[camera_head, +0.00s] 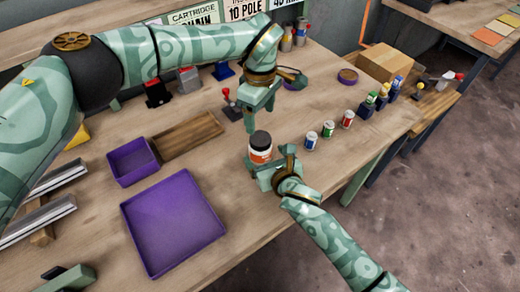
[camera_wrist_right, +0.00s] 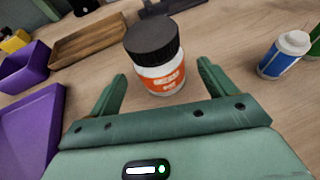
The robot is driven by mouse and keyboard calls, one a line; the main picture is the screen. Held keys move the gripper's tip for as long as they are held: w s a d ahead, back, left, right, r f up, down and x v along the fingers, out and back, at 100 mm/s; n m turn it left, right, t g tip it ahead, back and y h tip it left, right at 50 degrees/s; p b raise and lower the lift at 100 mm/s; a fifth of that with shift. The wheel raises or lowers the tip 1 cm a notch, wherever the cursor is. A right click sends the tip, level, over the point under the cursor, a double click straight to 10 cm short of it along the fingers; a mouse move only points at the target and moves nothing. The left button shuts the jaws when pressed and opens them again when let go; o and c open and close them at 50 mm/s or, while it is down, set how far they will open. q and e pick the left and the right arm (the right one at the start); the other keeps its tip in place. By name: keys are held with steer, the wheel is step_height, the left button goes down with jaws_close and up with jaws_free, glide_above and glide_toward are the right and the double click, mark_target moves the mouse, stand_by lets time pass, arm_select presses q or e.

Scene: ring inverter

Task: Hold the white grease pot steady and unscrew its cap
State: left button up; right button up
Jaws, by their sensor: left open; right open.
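The white grease pot (camera_head: 260,155) stands upright on the wooden bench with an orange label and a black cap (camera_head: 260,140) on top. In the right wrist view the pot (camera_wrist_right: 163,80) and its cap (camera_wrist_right: 151,41) are just beyond and between the open fingers. My right gripper (camera_head: 262,168) is low at the near side of the pot, and its fingers (camera_wrist_right: 160,85) show apart in the right wrist view. My left gripper (camera_head: 259,115) is open and empty, pointing down above and behind the pot, apart from the cap.
Several small cans, including a blue-labelled one (camera_head: 310,141), a green one (camera_head: 328,129) and a red one (camera_head: 347,119), stand to the right. A purple tray (camera_head: 172,222), a purple bin (camera_head: 132,162) and a wooden tray (camera_head: 188,136) lie left.

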steer(key=x, duration=0.5)
steer(key=shift+a, duration=0.1)
arm_select(q)
steer(key=shift+s, duration=0.1)
